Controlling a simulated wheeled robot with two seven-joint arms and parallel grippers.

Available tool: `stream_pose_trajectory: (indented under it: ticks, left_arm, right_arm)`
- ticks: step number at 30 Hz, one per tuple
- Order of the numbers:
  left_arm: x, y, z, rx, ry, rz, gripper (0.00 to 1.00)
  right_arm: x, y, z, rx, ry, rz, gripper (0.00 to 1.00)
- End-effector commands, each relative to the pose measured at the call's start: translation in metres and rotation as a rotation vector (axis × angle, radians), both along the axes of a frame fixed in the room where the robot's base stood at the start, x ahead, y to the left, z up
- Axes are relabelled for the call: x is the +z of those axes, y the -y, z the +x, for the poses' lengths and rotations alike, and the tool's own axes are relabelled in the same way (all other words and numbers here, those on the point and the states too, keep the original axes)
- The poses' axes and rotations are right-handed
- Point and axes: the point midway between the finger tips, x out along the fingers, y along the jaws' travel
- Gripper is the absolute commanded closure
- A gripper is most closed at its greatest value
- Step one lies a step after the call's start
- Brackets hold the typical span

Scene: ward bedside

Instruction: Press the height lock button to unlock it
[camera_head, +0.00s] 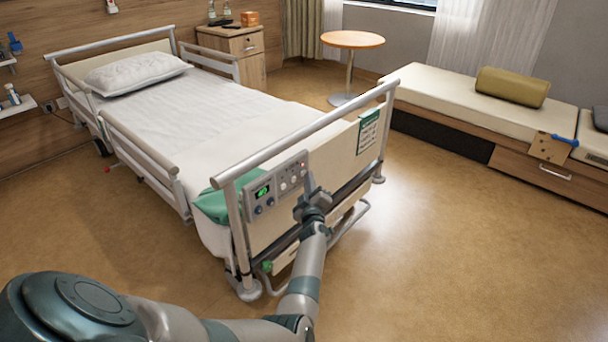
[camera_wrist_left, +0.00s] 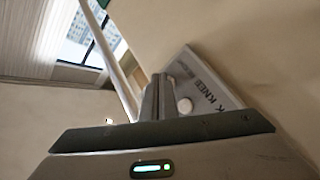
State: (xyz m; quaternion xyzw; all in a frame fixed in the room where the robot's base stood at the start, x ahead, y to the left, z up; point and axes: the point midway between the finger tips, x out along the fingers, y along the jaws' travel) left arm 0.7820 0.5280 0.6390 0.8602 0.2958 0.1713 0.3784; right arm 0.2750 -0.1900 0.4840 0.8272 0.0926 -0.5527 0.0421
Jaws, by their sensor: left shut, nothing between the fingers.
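The control panel (camera_head: 262,199) hangs on the bed's footboard, with a small green display, blue knobs and several pale round buttons. In the left wrist view the grey panel (camera_wrist_left: 213,82) shows letters reading "K KNEE" and a white round button (camera_wrist_left: 185,105). My left gripper (camera_head: 309,183) is shut and empty, its fingertips at the right end of the panel. In the wrist view the shut fingers (camera_wrist_left: 158,92) are just left of the white button; I cannot tell whether they touch the panel. The height lock button cannot be told apart by its label. My right gripper is not in view.
The bed (camera_head: 190,105) has a metal foot rail (camera_head: 310,132) above the panel and a green cloth (camera_head: 211,206) beside it. A green card (camera_head: 368,131) hangs on the footboard's right. The floor (camera_head: 440,240) to the right is clear; a bench (camera_head: 440,92) stands beyond.

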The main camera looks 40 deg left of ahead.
Motion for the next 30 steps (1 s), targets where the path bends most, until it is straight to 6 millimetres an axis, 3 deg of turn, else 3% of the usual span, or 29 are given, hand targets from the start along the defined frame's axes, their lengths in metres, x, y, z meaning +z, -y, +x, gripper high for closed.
stream_pose_trajectory:
  ticks: [21,30]
  left_arm:
    - [0.0002,-0.0049,0.0003,0.001,0.001,0.000,1.00]
    - [0.0010,0.0027,-0.0005,0.001,0.001,0.000,1.00]
  right_arm:
    - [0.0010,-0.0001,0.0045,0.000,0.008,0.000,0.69]
    - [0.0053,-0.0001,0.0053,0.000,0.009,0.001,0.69]
